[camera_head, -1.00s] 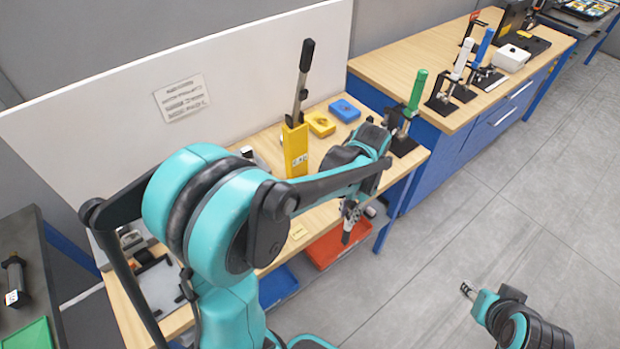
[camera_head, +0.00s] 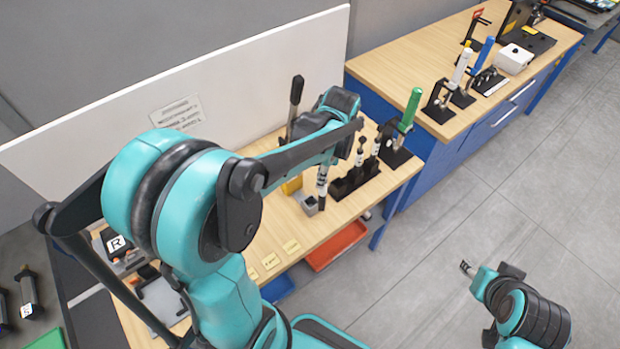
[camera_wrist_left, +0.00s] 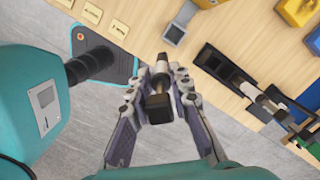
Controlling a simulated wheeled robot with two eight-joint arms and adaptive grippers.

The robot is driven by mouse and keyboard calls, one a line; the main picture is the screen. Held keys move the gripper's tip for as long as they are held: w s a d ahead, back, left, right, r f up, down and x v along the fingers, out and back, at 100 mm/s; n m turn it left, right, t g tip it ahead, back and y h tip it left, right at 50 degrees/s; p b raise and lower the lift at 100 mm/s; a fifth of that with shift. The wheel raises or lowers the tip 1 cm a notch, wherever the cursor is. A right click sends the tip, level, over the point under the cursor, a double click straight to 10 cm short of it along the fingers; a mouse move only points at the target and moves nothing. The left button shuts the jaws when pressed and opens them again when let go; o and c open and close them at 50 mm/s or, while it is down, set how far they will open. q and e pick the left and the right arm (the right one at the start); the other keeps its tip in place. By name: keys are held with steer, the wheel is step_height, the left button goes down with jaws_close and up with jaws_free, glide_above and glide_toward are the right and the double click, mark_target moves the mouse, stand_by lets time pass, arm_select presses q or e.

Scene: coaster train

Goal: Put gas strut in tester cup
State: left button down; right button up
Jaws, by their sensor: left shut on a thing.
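My left gripper (camera_wrist_left: 158,90) is shut on a gas strut (camera_wrist_left: 157,108), with a black end and a paler, thinner shaft. In the head view the held gas strut (camera_head: 322,184) hangs roughly upright below my left wrist, above the bench. The grey square tester cup (camera_wrist_left: 174,34) is just past the strut in the left wrist view; in the head view the cup (camera_head: 309,205) is just left of the strut's lower end. I cannot tell whether they touch. My right gripper (camera_head: 467,268) is over the floor, too small to read. My arm hides much of the yellow tester (camera_head: 291,186).
A black rack (camera_head: 352,184) with more struts stands right of the cup. A green-handled device (camera_head: 408,112) is at the bench corner. Yellow labels (camera_head: 291,246) lie near the front edge. A red bin (camera_head: 337,246) sits below. A white board (camera_head: 240,85) stands behind.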

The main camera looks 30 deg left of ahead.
arm_select(q)
steer(key=w+a, duration=0.2)
steer(key=a, duration=0.3)
step_height(320, 180, down, 7)
steer(key=b, duration=0.1)
steer(key=shift+s+d, duration=0.1)
steer(key=shift+f, duration=0.1)
steer(key=c, duration=1.4)
jaws_free()
steer(key=shift+b, duration=0.3)
